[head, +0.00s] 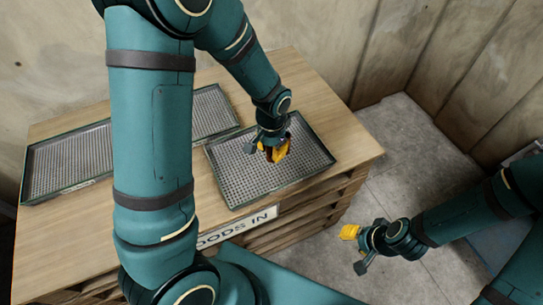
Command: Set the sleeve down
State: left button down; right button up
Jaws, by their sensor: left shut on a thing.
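My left gripper (277,152), with yellow fingers, is over the right-hand mesh tray (235,192) on the wooden table. It is shut on the sleeve, of which only a small dark reddish part (269,153) shows between the fingers. The fingers hide most of it. I cannot tell whether the sleeve touches the tray floor. My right gripper (350,232) is off to the right of the table, above the floor, with its yellow fingers close together; whether it is open or shut is unclear.
A second long mesh tray (70,163) lies on the left of the wooden table (345,150), partly hidden behind my arm. A "GOODS IN" sign (237,228) is on the table's front edge. The rest of the right-hand tray looks empty. Walls stand behind.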

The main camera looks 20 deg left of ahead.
pick_arm(q)
jog(key=shift+w+a+r+m, duration=0.2)
jog(key=shift+a+m, duration=0.1)
jog(key=shift+m, duration=0.4)
jog(key=a+m, duration=0.1)
jog(key=m, duration=0.2)
jog(key=r+m+p, duration=0.1)
jog(key=m, duration=0.9)
send_over(251, 165)
notch_tip(251, 165, down, 5)
jog(key=shift+d+f+b, duration=0.1)
jog(key=shift+f+b, duration=0.05)
jog(key=shift+b, duration=0.45)
jog(key=shift+f+b, duration=0.55)
jog(key=shift+f, duration=1.75)
jog(key=shift+r, duration=0.1)
